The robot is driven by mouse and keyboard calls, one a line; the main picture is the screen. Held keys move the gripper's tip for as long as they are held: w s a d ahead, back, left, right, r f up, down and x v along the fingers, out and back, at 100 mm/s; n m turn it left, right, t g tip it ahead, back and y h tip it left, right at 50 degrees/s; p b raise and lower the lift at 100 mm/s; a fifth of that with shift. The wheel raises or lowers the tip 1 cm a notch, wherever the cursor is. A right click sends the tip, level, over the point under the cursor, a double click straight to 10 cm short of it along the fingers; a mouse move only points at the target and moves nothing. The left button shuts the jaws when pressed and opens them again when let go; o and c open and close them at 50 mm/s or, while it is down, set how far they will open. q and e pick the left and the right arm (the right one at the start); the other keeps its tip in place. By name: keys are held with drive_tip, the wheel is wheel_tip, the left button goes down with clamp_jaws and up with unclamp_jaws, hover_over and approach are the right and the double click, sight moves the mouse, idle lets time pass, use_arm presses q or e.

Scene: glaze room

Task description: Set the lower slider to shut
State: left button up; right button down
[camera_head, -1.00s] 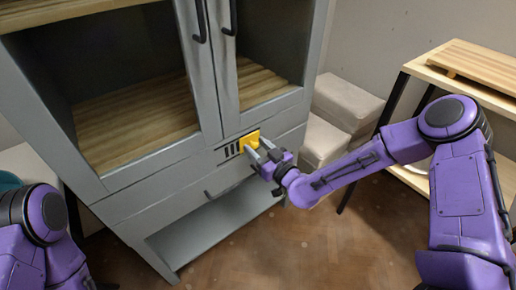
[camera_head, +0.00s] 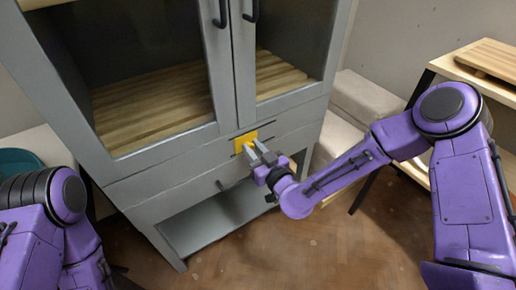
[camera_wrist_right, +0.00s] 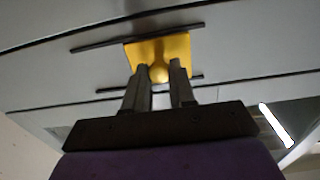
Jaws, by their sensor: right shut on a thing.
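The yellow slider plate (camera_head: 243,142) sits on the front of the grey cabinet (camera_head: 150,163), below its glass doors. In the right wrist view, the plate (camera_wrist_right: 176,45) lies between two dark rails and has a round knob (camera_wrist_right: 158,73). My right gripper (camera_head: 255,151) reaches it from the right. Its fingers (camera_wrist_right: 159,68) are shut on the knob. No dark vent slots show beside the plate now. My left arm shows at the lower left, but its gripper is out of view. Only this one slider is seen.
Dark door handles (camera_head: 221,14) hang above the slider. A drawer and an open lower shelf (camera_head: 205,222) are below it. Pale blocks (camera_head: 352,100) and a wooden-topped table (camera_head: 478,73) stand at the right. The brown floor in front is clear.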

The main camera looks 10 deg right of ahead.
drive_tip(key=c, duration=1)
unclamp_jaws()
drive_tip(key=shift+s+a, duration=0.1)
drive_tip(key=shift+a, duration=0.2)
drive_tip(key=shift+o, duration=0.2)
drive_tip(key=shift+d, duration=0.1)
drive_tip(key=v, duration=1)
drive_tip(key=shift+s+b, duration=0.25)
drive_tip(key=shift+b, duration=0.05)
drive_tip(key=shift+d, duration=0.1)
